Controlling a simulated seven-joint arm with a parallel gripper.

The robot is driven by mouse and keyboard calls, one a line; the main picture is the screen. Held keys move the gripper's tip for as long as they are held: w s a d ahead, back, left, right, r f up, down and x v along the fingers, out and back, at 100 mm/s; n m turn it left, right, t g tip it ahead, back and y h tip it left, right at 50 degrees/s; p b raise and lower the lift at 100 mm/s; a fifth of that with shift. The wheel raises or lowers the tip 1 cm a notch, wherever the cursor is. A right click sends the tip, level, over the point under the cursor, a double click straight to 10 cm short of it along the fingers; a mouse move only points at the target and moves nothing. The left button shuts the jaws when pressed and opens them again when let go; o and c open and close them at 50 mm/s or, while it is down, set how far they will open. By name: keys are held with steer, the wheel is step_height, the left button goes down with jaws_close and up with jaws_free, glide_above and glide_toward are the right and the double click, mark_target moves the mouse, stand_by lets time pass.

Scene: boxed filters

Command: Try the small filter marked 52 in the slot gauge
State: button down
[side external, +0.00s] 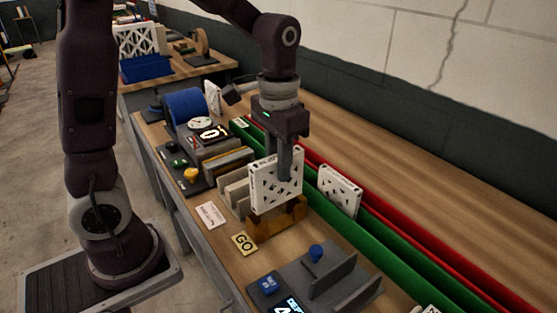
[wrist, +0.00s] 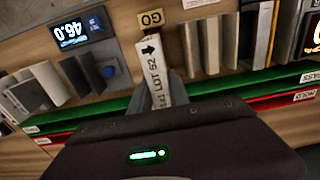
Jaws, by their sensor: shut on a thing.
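The white lattice-sided filter (side external: 270,190) is upright in my gripper (side external: 284,165). In the wrist view its narrow edge (wrist: 151,70) reads "LOT 52" with a black arrow. My gripper (wrist: 163,92) is shut on it near its top. A brass-brown block (side external: 291,216), apparently the slot gauge, stands directly below and behind the filter, beside a yellow "GO" label (side external: 244,244). The label also shows in the wrist view (wrist: 151,18). The filter's lower edge overlaps the block in the side view; I cannot tell whether it is inside a slot, and the filter hides part of the block.
Another white filter (side external: 340,190) stands by the green channel (side external: 385,233), with a red channel (side external: 440,255) behind. A grey fixture (side external: 330,280) with a blue knob is at front right. Several upright pale and grey pieces (side external: 234,192) stand close left of the held filter.

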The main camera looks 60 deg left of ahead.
steer(key=shift+f, duration=1.4)
stand_by(0.4)
stand_by(0.9)
steer(key=shift+r, duration=4)
steer(key=shift+f, duration=0.15)
steer(key=shift+f, duration=2.05)
steer(key=shift+f, duration=1.55)
